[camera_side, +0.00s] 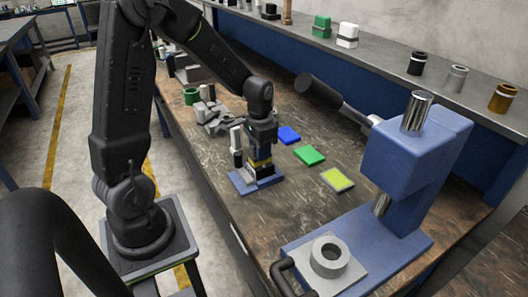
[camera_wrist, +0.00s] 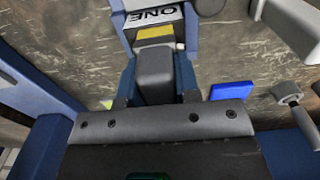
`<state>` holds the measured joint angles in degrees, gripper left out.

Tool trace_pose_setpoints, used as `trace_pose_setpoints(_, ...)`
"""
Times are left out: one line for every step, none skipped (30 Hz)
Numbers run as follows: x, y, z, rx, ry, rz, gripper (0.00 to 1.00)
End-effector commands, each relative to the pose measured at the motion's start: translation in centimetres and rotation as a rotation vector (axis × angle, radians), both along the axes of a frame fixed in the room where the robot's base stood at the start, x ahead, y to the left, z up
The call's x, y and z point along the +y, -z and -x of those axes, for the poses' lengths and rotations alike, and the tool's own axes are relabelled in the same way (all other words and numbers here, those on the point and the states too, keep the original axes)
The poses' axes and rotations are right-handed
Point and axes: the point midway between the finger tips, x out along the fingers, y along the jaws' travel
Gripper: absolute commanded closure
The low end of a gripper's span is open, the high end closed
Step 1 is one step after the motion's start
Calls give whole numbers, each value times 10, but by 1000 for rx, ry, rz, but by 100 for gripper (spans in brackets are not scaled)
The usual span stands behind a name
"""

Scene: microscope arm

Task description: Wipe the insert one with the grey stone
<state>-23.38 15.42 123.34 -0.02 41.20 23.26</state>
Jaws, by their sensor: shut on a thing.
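My gripper (camera_wrist: 155,88) is shut on the grey stone (camera_wrist: 155,72), a rounded grey block held between the two blue fingers. In the side view my gripper (camera_side: 261,152) points down over a small blue fixture (camera_side: 240,183) on the bench. The insert one (camera_wrist: 160,15), a pale face with black letters ONE, lies just beyond the stone in the wrist view. A yellow patch (camera_wrist: 154,34) shows between the stone and the letters. I cannot tell whether the stone touches the insert, as the fingers and stone hide that spot.
Blue (camera_side: 289,135), green (camera_side: 309,155) and yellow (camera_side: 337,179) tiles lie right of the fixture. Grey parts (camera_side: 215,118) and a green cup (camera_side: 191,96) are behind to the left. Bare bench lies in front of the tiles.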

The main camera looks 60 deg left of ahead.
Motion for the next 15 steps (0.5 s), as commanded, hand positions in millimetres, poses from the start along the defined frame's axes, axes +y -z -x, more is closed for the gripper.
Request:
trace_pose_setpoints(6,0,0,1,-2,0,96)
trace_pose_setpoints(8,0,0,1,-3,0,96)
trace_pose_setpoints(12,0,1,2,-3,0,96)
trace_pose_setpoints(15,0,0,2,-2,0,96)
trace_pose_setpoints(17,1,0,2,-2,0,96)
trace_pose_setpoints(21,1,1,3,-3,0,96)
trace_pose_setpoints(23,0,1,3,-3,0,96)
trace_pose_setpoints(26,0,1,3,-2,1,96)
trace_pose_setpoints(30,0,1,3,-2,1,96)
trace_pose_setpoints(33,0,1,3,-3,0,96)
trace_pose_setpoints(29,0,1,3,2,0,96)
trace_pose_setpoints(24,0,1,3,4,0,96)
trace_pose_setpoints(20,0,0,3,4,1,96)
trace_pose_setpoints(18,0,0,3,4,1,96)
trace_pose_setpoints(14,0,0,3,4,1,96)
